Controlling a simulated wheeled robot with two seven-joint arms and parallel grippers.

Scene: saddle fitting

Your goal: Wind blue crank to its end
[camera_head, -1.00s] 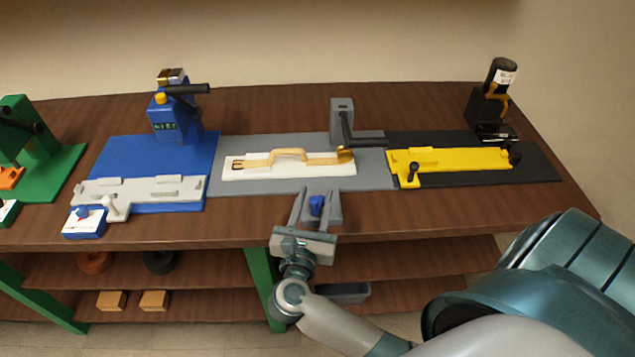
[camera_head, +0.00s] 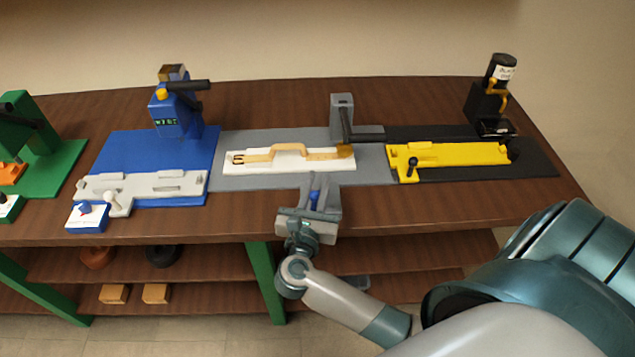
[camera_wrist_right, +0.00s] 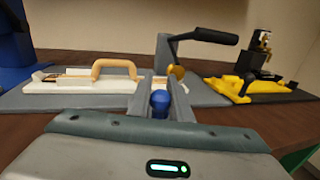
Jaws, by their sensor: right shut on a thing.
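A small blue crank knob (camera_head: 314,198) sits at the front edge of the grey station. It also shows as a round blue knob (camera_wrist_right: 160,101) in the wrist view, between the fingers. My right gripper (camera_head: 319,187) reaches it from the front and is shut on it, with one finger on each side. The crank's base and arm are mostly hidden by the gripper. Behind it, a white block (camera_head: 285,164) carries a tan strap with a raised loop (camera_head: 290,149). My left gripper is not in view.
A grey post with a black lever (camera_head: 345,120) stands behind the strap. A blue press station (camera_head: 152,150) is on the left, with a small dial box (camera_head: 88,216). A yellow fixture (camera_head: 450,160) lies on the right. The table front (camera_head: 420,212) is bare.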

